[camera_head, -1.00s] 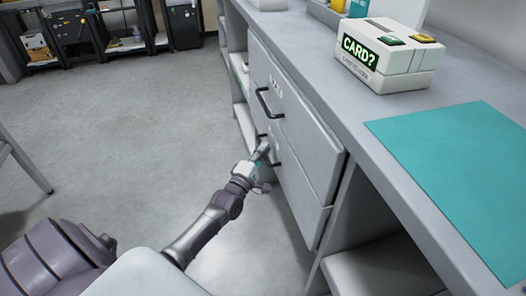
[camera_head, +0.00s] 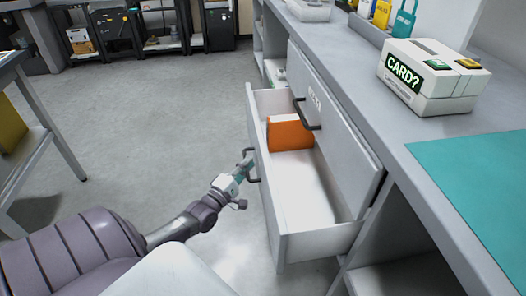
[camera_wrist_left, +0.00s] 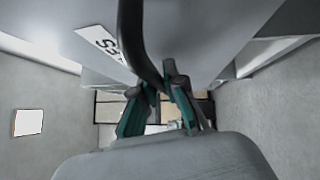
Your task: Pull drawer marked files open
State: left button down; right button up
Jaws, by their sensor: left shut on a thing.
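The lower drawer (camera_head: 267,190) under the counter stands well open, with an orange item (camera_head: 290,133) inside toward its far end. Its dark bar handle (camera_head: 251,180) is on the front face. My left gripper (camera_head: 243,170) is shut on this handle from the floor side. In the left wrist view the handle (camera_wrist_left: 133,40) runs down to the green fingers of the gripper (camera_wrist_left: 158,100), and a white label (camera_wrist_left: 103,43) with partly hidden letters shows on the drawer front. The upper drawer (camera_head: 335,125), with its own dark handle (camera_head: 305,115), is closed. My right gripper is not in view.
A counter (camera_head: 365,90) above the drawers bears a white "CARD?" box (camera_head: 425,80) and a teal mat (camera_head: 480,175). A table (camera_head: 35,130) stands at the left. The grey floor (camera_head: 160,120) between is clear.

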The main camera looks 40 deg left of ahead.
pick_arm(q)
jog(key=s+a+p, duration=0.1)
jog(key=s+a, duration=0.6)
jog(key=s, duration=0.2)
jog(key=shift+a, duration=0.3)
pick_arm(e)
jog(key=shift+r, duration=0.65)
pick_arm(q)
jog(key=shift+f, duration=0.1)
jog(key=c, duration=1.2)
grip_release()
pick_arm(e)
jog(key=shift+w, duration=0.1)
pick_arm(q)
jog(key=s+d+f, duration=0.1)
jog(key=s, duration=1.1)
jog(key=shift+f, duration=0.25)
jog(key=shift+w, duration=0.1)
